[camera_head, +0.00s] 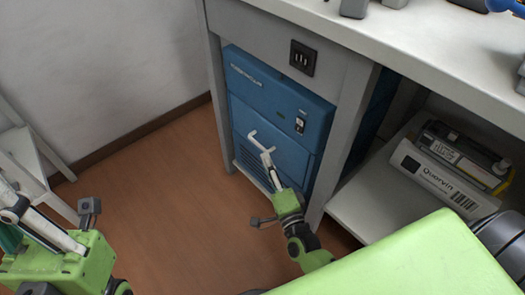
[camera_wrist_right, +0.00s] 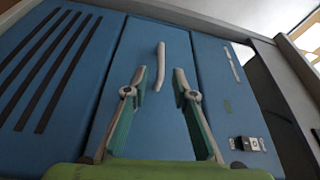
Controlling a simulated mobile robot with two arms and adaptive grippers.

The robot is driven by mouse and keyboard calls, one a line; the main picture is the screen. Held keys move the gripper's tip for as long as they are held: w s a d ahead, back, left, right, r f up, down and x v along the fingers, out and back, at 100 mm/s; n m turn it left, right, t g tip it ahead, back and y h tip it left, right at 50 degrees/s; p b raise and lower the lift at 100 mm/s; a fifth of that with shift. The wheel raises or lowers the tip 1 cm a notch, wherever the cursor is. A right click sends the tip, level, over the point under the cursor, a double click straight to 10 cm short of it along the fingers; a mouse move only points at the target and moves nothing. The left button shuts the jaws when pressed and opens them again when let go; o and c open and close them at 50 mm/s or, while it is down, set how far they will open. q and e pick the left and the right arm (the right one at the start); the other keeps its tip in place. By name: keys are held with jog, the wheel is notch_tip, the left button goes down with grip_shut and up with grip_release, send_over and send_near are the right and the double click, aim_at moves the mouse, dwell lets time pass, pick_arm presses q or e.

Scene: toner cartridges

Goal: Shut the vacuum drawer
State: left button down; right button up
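The blue vacuum unit (camera_head: 275,85) stands under the bench, with its drawer front (camera_head: 244,118) below the upper panel. The front looks close to flush; I cannot tell whether a small gap is left. The pale bar handle (camera_head: 266,138) is on the front. It also shows in the wrist view (camera_wrist_right: 160,66). My right gripper (camera_head: 267,160) is at the handle in the head view. In the wrist view its fingers (camera_wrist_right: 160,75) are apart, with the handle's lower end between or just beyond the tips. My left gripper (camera_head: 22,216) is at the lower left, away from the unit.
The bench leg (camera_head: 343,135) stands right of the unit. A lower shelf (camera_head: 372,208) holds a Quorvin toner box (camera_head: 440,183). A white stool-like frame (camera_head: 30,150) is at the left. The brown floor (camera_head: 165,190) is clear in front of the unit.

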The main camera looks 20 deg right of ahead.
jog(key=shift+s+a+f, duration=0.1)
jog(key=shift+s, duration=1.5)
